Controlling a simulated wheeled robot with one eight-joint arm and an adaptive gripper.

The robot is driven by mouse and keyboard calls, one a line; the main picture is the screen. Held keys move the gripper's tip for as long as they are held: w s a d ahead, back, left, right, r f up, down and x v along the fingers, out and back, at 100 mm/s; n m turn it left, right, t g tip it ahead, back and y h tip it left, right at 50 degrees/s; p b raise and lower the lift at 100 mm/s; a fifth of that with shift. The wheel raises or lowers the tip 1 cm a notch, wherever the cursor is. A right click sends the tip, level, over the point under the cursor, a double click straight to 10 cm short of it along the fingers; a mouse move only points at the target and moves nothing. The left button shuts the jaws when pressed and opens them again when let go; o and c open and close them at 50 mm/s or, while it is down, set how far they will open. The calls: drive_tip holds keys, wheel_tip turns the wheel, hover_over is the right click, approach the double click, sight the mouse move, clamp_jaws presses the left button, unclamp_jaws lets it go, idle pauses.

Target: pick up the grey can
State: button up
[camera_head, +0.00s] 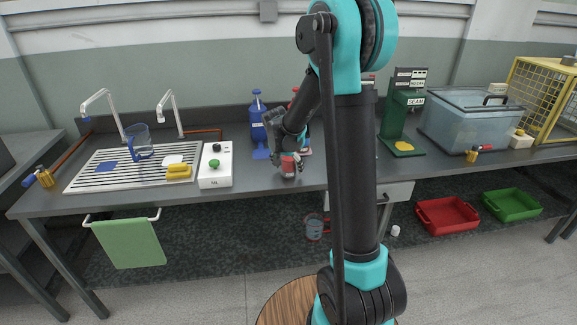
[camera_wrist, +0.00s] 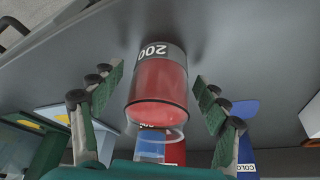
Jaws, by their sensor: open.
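In the wrist view, one green-padded finger of my gripper (camera_wrist: 159,76) is on each side, with gaps between pads and can. No other grey can on the counter is clear to me.
Blue bottle (camera_head: 257,118) and part of a red one stand behind the can. A white box with a green button (camera_head: 215,165) is at left; a green seamer (camera_head: 402,115) and clear tank (camera_head: 470,117) are at right. The counter (camera_head: 255,181) is bare left of the can.

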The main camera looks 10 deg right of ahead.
drive_tip(key=shift+f, duration=0.2)
drive_tip(key=c, duration=1.4)
drive_tip(key=shift+r, duration=0.15)
drive_tip(key=shift+c, duration=0.2)
